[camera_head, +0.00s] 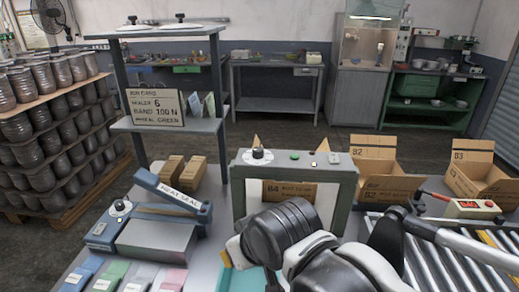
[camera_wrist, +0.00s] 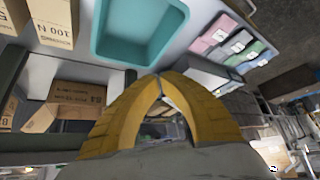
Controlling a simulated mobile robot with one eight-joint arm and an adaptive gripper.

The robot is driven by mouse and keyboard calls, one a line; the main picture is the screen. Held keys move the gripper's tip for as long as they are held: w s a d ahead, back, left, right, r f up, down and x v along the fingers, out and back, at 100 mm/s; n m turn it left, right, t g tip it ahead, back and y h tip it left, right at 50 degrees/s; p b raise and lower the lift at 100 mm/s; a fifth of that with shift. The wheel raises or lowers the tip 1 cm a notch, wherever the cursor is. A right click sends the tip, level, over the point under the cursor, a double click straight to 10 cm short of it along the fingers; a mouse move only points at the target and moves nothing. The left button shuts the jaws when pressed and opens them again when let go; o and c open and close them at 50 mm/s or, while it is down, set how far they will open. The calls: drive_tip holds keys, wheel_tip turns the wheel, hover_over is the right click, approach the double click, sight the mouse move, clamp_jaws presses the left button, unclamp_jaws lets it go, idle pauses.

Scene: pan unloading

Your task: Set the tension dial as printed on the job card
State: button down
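The job card (camera_head: 156,107) stands on a shelf at the left and reads sealer 6, band 100 N, with a material line ending in green. A grey-green arch machine (camera_head: 340,190) stands in the middle. A white dial with a black knob (camera_head: 257,156) sits on its top left; its setting is too small to read. The heat sealer (camera_head: 155,235) at the left has another dial (camera_head: 121,207). My gripper (camera_head: 232,256) is in front of the arch, below its top. In the wrist view, the yellow fingers (camera_wrist: 159,76) meet at the tips with nothing visible between them.
A teal bin (camera_wrist: 182,12) lies beyond my fingers. Coloured packets (camera_wrist: 228,40) lie beside it. A box marked B4 (camera_head: 289,191) shows through the arch. Open cartons (camera_head: 375,154) and a roller conveyor (camera_head: 440,262) are at the right. The arch top has a green button (camera_head: 295,156).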

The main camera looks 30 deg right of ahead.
drive_tip(key=c, duration=1.7)
unclamp_jaws()
drive_tip(key=shift+c, duration=0.2)
drive_tip(key=o, duration=0.5)
drive_tip(key=shift+w+d+r+p, duration=0.1)
drive_tip(key=shift+r+p, duration=0.2)
drive_tip(key=shift+r, duration=0.2)
drive_tip(key=shift+o, duration=0.7)
drive_tip(key=shift+g, duration=0.5)
drive_tip(key=r+p, duration=0.1)
drive_tip(key=w+d+r+p, duration=0.1)
drive_tip(key=r, duration=0.1)
drive_tip(key=w+r+p, duration=0.1)
drive_tip(key=r, duration=0.1)
drive_tip(key=shift+w+d+r, duration=0.1)
drive_tip(key=shift+w+d, duration=0.1)
drive_tip(key=shift+d, duration=0.05)
wheel_tip(320, 180, up, 15)
drive_tip(key=m+g+p, duration=0.1)
drive_tip(key=g+p, duration=0.5)
drive_tip(key=p, duration=1.2)
hover_over(258, 149)
wheel_tip(258, 149, down, 11)
drive_tip(key=shift+r+b, duration=0.15)
drive_tip(key=shift+b, duration=0.45)
